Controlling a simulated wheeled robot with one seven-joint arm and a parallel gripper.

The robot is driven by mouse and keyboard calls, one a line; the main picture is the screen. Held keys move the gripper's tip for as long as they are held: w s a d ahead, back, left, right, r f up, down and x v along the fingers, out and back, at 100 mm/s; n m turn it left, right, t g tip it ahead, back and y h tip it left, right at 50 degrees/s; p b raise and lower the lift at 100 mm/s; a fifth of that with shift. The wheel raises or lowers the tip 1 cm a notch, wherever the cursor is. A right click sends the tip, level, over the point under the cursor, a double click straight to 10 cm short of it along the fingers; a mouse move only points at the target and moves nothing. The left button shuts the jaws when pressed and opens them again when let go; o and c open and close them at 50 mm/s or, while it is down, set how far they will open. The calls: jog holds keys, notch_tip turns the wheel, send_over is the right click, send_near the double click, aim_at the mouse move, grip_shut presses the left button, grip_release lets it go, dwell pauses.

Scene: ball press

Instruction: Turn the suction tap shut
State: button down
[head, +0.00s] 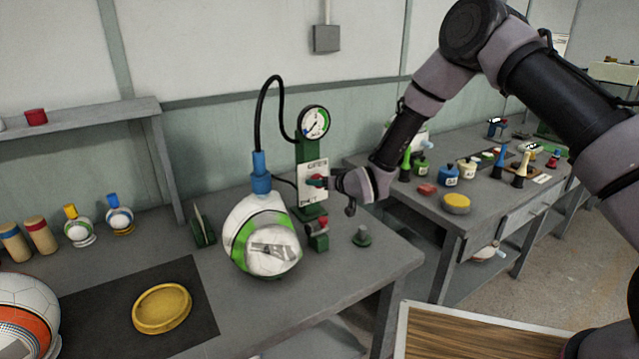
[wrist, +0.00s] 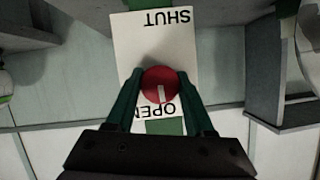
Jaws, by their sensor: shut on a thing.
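The suction tap is a red round knob (wrist: 160,88) with a pale pointer line, on a white plate (wrist: 158,45) marked SHUT and OPEN. In the wrist view the lettering is upside down and the pale line points toward the OPEN end. My gripper (wrist: 162,92) has its two dark green fingers on either side of the knob, shut on it. In the head view the red knob (head: 316,181) shows at the plate on a green post, with my gripper (head: 328,182) reaching it from the right. The finger contact is too small to make out there.
A gauge (head: 314,122) tops the post. A black hose (head: 262,105) runs to a blue fitting on a white and green ball (head: 262,240) close left of my gripper. A second bench with bottles is at right.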

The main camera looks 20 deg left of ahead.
jog(key=n+t+h, duration=0.1)
jog(key=n, duration=0.1)
jog(key=shift+a+n, duration=0.1)
jog(key=shift+n, duration=0.2)
jog(key=n+t+h, duration=0.1)
jog(key=n+t, duration=0.1)
jog(key=n, duration=0.1)
jog(key=shift+s, duration=0.1)
jog(key=n+t+h, duration=0.1)
jog(key=n, duration=0.1)
jog(key=shift+f+n+t, duration=0.1)
jog(key=shift+n+t, duration=1.3)
jog(key=shift+n, duration=1)
jog(key=shift+c, duration=1.4)
grip_release()
jog(key=v, duration=1)
jog(key=shift+s+d, duration=0.25)
jog(key=shift+s, duration=0.05)
